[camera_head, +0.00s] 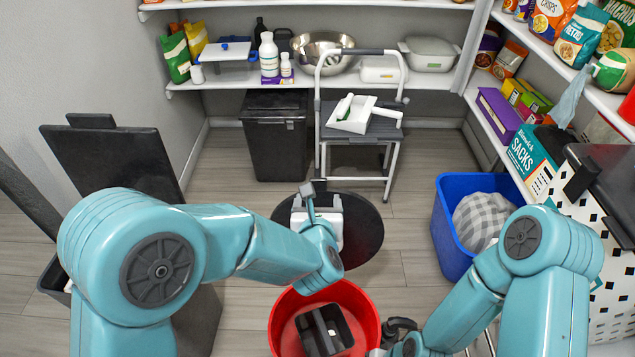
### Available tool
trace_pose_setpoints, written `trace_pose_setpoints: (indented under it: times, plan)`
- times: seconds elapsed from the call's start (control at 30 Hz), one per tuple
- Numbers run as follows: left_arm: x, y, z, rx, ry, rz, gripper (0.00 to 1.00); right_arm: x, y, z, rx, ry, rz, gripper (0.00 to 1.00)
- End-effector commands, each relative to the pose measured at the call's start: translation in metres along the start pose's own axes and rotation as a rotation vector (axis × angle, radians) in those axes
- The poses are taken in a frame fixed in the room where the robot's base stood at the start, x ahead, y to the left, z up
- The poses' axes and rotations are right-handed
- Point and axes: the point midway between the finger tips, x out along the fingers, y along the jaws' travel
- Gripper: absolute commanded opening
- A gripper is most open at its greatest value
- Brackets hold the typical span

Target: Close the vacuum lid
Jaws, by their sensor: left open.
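The vacuum appears to be the round red tub (275,318) at the bottom centre, open at the top, with a black box-shaped part (338,318) inside. A round black disc (365,232), which looks like its lid, stands raised behind the tub. My left forearm covers part of the disc and the tub's far rim.
A grey step stool (362,155) with a white dustpan (352,113) stands behind. A black bin (275,140) is left of it. A blue tub (455,250) with checked cloth is at right. An open dark bin lid (115,165) rises at left. Bare floor (235,185) lies between.

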Motion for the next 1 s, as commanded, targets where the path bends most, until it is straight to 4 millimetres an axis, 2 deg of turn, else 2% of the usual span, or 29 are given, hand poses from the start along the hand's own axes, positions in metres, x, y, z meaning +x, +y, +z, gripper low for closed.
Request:
trace_pose_setpoints:
  times: [0.03,0.3,0.5,0.7,1.0]
  plan:
    - [0.013,0.001,-0.001,-0.002,0.002,0.004,0.73,0.000,0.000,0.000,0.000,0.000,0.000,0.00]
    - [0.079,0.003,-0.002,0.000,0.001,0.004,0.73,0.001,0.000,0.000,0.000,0.000,0.000,0.00]
    - [0.116,0.003,-0.001,0.000,0.001,0.002,0.73,0.002,0.001,0.000,0.000,0.000,0.000,0.00]
    - [0.133,0.003,-0.001,0.001,0.002,0.002,0.73,0.002,0.001,0.000,0.000,0.000,0.000,0.00]
    - [0.135,0.002,-0.001,0.002,0.002,0.001,0.73,0.002,0.001,0.000,0.000,0.000,0.000,0.00]
